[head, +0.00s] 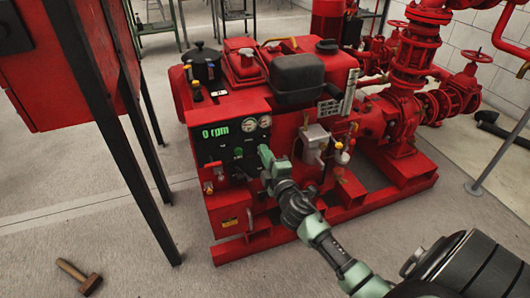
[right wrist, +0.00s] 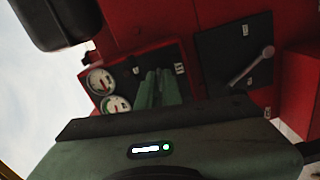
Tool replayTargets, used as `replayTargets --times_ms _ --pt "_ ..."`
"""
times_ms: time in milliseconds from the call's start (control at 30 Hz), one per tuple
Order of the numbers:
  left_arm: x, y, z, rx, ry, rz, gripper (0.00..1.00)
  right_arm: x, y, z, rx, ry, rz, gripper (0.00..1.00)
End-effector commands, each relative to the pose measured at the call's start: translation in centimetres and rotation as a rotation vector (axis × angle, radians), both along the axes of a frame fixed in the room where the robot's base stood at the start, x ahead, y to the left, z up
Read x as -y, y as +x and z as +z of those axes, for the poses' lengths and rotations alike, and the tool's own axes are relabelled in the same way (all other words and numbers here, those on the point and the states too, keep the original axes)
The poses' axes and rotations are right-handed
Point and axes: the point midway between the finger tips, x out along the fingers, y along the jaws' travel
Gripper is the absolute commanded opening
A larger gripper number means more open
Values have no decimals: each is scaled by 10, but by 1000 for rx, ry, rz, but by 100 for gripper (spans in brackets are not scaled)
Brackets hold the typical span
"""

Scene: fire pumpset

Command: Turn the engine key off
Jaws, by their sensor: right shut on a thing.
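The red pump engine (head: 290,115) carries a black control panel (head: 226,150) on its front. A green display (head: 215,130) there reads "0 rpm", with two white gauges (head: 257,122) to its right. My right gripper (head: 264,152) is at the panel's right part, just below the gauges. In the right wrist view its green fingers (right wrist: 155,88) are close together against the panel (right wrist: 178,70), beside the gauges (right wrist: 108,92). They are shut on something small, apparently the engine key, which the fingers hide. My left gripper is out of view.
A black plate with a grey lever (right wrist: 252,66) is to the right in the right wrist view. A red cabinet (head: 60,60) on black legs stands at the left. A hammer (head: 78,276) lies on the floor. Red pipework (head: 410,80) stands at the right.

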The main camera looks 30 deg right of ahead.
Motion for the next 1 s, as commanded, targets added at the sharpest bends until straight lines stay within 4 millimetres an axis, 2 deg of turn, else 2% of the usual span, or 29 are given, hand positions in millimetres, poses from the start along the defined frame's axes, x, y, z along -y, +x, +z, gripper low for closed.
replayTargets --times_ms 333,867,967,1000 --pt "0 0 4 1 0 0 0 -1 0 -1 -37 -146 1 0" --pt "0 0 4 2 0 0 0 -1 0 -1 -44 -175 1 0" --pt "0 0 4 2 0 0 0 -1 0 -1 -44 -175 1 26" --pt "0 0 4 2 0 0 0 -1 0 -1 -44 -174 1 28"
